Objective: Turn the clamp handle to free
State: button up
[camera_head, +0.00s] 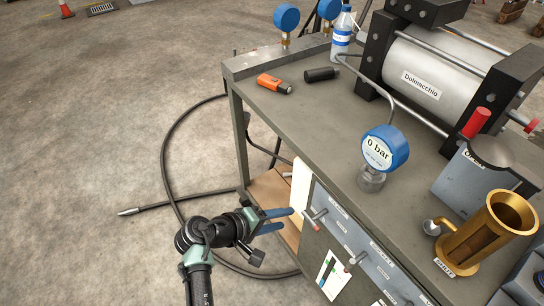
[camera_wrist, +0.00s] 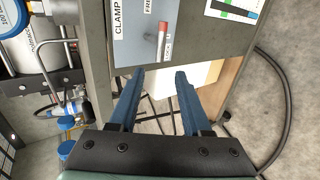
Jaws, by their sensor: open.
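The clamp handle (camera_head: 316,215) is a small metal lever with a red part, on the grey panel at the bench's front. In the wrist view the handle (camera_wrist: 162,40) sits just ahead of my fingertips, beside labels reading "CLAMP", "FREE" and "LOCK". It appears to lie near the LOCK label, but its exact setting is hard to tell. My gripper (camera_head: 287,218) has blue fingers and is open and empty. It is just left of the handle in the head view. In the wrist view the gap between the fingertips (camera_wrist: 159,74) lies below the handle, apparently not touching it.
More levers (camera_head: 355,261) line the same panel. On the bench top (camera_head: 315,120) stand a brass flanged spool (camera_head: 457,247), a gauge reading 0 bar (camera_head: 385,148), a large cylinder (camera_head: 425,72) and a bottle (camera_head: 342,32). A black hose (camera_head: 166,150) loops across the floor; the floor at left is open.

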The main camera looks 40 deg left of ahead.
jog(key=shift+v, duration=1.45)
